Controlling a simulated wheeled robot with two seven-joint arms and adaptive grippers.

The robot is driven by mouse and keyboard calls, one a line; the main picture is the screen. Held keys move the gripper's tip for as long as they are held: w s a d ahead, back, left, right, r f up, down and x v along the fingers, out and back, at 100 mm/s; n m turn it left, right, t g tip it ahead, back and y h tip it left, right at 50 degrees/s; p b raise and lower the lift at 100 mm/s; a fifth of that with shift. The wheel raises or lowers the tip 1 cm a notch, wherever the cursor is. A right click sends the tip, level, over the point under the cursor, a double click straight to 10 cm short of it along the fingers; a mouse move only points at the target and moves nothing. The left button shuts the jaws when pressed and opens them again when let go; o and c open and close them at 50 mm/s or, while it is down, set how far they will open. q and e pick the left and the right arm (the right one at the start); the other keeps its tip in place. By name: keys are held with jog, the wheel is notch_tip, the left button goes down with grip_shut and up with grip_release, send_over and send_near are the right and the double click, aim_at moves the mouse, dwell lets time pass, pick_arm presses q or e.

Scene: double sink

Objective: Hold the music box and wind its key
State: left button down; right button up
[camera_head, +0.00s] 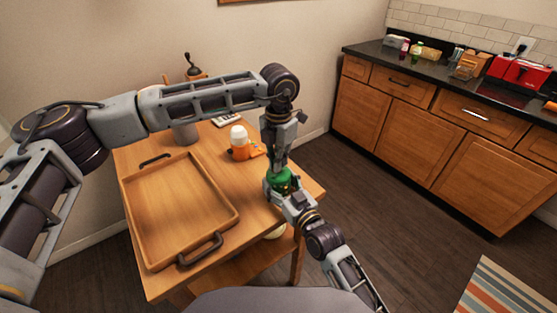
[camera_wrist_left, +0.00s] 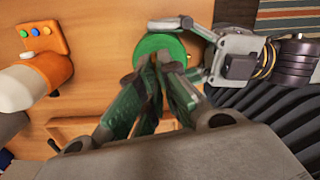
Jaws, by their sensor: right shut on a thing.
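The music box is a round green thing (camera_head: 281,184) at the right edge of the wooden table. It also shows in the left wrist view (camera_wrist_left: 150,44), its green top under my fingertips. My right gripper (camera_head: 284,193) is shut on its side from the front right. My left gripper (camera_head: 278,168) points straight down onto the top of the music box. In the left wrist view its two fingers (camera_wrist_left: 166,58) come close together over the middle of the green top. The key is hidden by these fingers, so I cannot tell whether they grip it.
A wooden tray (camera_head: 161,190) with dark handles fills the table's left part. An orange and white bottle (camera_head: 239,142) stands behind the music box, beside an orange thing with coloured buttons (camera_wrist_left: 40,36). A grey pot (camera_head: 185,133) stands further back. The counter (camera_head: 440,75) is apart at right.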

pick_arm(q)
jog(key=shift+m, duration=0.3)
jog(key=m, duration=1.1)
jog(key=shift+w, duration=0.1)
jog(key=m, duration=0.5)
jog(key=shift+m, duration=2.3)
jog(key=c, duration=1.6)
grip_release()
jog(key=shift+c, duration=0.2)
